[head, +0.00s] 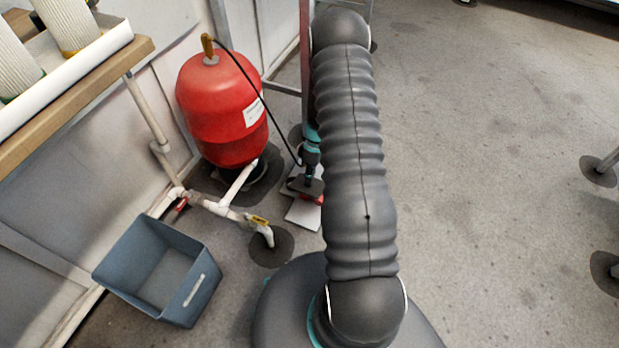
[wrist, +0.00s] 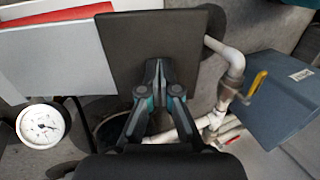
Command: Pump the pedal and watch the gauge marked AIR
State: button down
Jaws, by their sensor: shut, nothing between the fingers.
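A dark flat pedal plate (wrist: 125,40) fills the upper middle of the wrist view. It shows in the head view as a small dark plate (head: 296,184) beside the red tank. My gripper (wrist: 158,66) is shut and empty, with its fingertips over the plate's near part. I cannot tell whether they touch it. In the head view my gripper (head: 309,180) is small and partly behind my arm. A round white gauge (wrist: 42,126) is at the left of the wrist view. Its needle and lettering are too small to read, so I cannot confirm the AIR mark.
A red tank (head: 215,110) stands left of my arm, with a black hose (head: 268,105) running down from its top. White pipes (head: 223,208) with a yellow-handled valve (head: 259,221) and a blue-grey bin (head: 158,272) lie nearer. Floor at right is mostly clear.

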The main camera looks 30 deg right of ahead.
jog(key=b+x, duration=0.6)
jog(key=x, duration=0.3)
jog(key=shift+s+a+f, duration=0.1)
jog(key=r+p, duration=0.1)
jog(key=r, duration=0.4)
jog(key=r+p, duration=0.1)
jog(key=r, duration=0.4)
jog(key=w+d+r+p, duration=0.1)
jog(key=r, duration=0.4)
jog(key=shift+f, duration=0.1)
jog(key=shift+d+r, duration=0.15)
jog(key=shift+r, duration=0.05)
jog(key=w+d+r+p, duration=0.2)
jog(key=w+d+r, duration=0.2)
jog(key=d+r, duration=0.1)
jog(key=shift+s+v, duration=0.2)
jog(key=shift+v, duration=0.75)
